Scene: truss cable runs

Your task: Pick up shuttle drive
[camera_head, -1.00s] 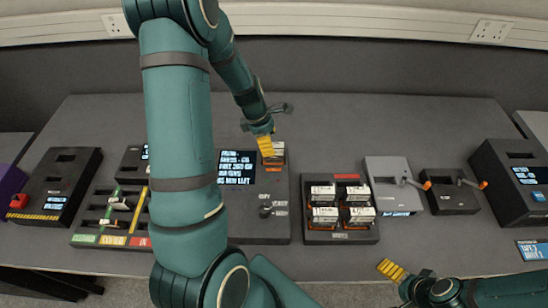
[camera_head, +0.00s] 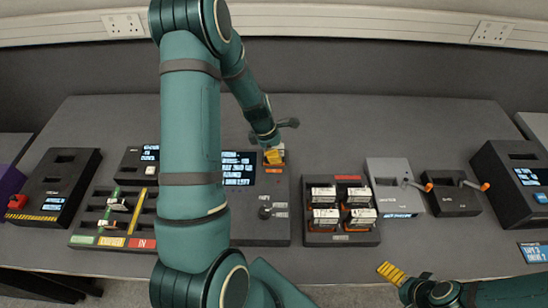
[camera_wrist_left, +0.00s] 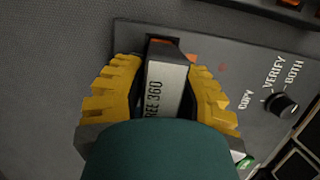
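A drive with a pale label reading "FREE 360" (camera_wrist_left: 165,85) stands in a slot of the dark copy station (camera_head: 262,225); the shuttle drive is likely this one, but no name shows. My left gripper (camera_head: 273,156) is over that slot. In the left wrist view its yellow fingers (camera_wrist_left: 166,82) straddle the drive, with a narrow gap at the left finger; contact at the right one is unclear. The drive's lower end is hidden in the slot. My right gripper (camera_head: 391,272) is near the table's front edge, away from the drives; its finger opening is unclear.
A tray (camera_head: 341,239) with several orange-and-white drives stands right of the station. A grey box (camera_head: 392,180) and a black box (camera_head: 450,198), both with levers, stand farther right. A rack with coloured lanes (camera_head: 112,242) is at left. A knob (camera_head: 265,211) is on the station.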

